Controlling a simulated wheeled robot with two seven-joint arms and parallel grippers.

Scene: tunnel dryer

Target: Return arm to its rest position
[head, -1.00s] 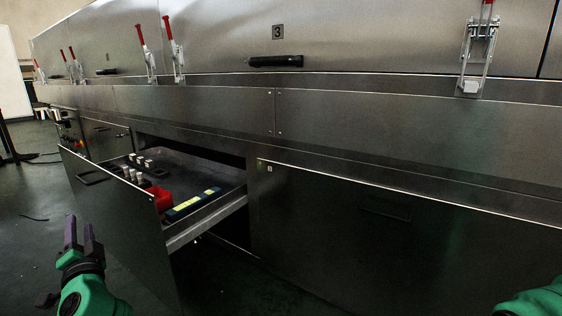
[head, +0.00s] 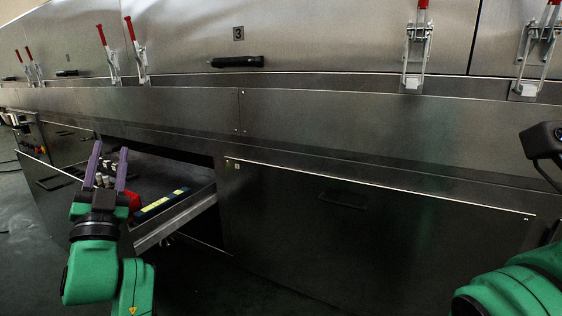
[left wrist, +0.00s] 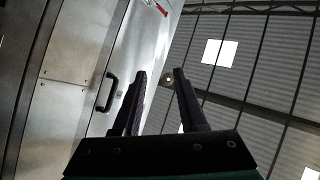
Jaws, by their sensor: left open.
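My left gripper (head: 107,168) stands upright in the head view, its two purple fingers apart with nothing between them. In the picture it overlaps the open drawer, hiding part of the drawer's contents. In the left wrist view my left gripper (left wrist: 160,88) points up toward the ceiling, fingers spread and empty. My green right arm (head: 515,290) shows at the lower right of the head view. A dark part (head: 545,142) shows at the right edge, and whether its fingers are open or shut is not visible.
The drawer (head: 178,222) is pulled out from the steel dryer, holding a red item (head: 133,201), a blue-and-yellow item (head: 162,204) and small light pieces. A closed panel (head: 350,225) is to its right. Red-handled clamps (head: 136,52) and a black handle (head: 237,62) are above.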

